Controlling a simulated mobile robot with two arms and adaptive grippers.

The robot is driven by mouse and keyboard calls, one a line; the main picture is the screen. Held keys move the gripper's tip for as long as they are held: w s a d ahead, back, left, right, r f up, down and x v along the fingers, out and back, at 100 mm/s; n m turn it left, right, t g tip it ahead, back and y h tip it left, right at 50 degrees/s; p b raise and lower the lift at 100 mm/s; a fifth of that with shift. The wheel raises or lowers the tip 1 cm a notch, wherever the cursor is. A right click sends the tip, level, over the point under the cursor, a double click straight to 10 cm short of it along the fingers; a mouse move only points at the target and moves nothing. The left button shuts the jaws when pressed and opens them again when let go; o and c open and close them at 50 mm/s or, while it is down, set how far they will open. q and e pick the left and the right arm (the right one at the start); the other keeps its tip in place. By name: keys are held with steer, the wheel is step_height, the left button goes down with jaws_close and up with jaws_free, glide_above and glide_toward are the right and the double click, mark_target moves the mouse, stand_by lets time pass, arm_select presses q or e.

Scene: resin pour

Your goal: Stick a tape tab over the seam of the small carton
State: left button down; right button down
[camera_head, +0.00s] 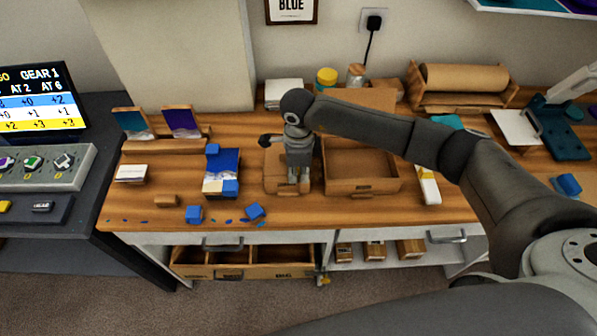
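A small brown carton (272,184) sits on the wooden bench, left of a larger open box. My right arm comes in from the right, and my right gripper (298,184) points down over the right part of the carton, hiding some of it. Its fingertips are too small to tell whether they are open, shut or holding anything. The carton's seam and any tape tab on it cannot be made out. My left gripper is not in view.
The open box (362,186) stands close on the right, and a white and yellow item (429,188) lies beyond it. A blue and white box (221,165) and blue blocks (194,214) are to the left. An open drawer (290,270) juts out below the bench.

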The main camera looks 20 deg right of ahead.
steer(key=shift+f+b, duration=0.3)
steer(key=shift+b, duration=0.05)
stand_by(0.5)
steer(key=c, duration=1.6)
jaws_free()
steer(key=shift+o, duration=0.2)
steer(key=shift+r, duration=0.1)
steer(key=shift+r+p, duration=2.15)
steer(key=shift+r, duration=1.8)
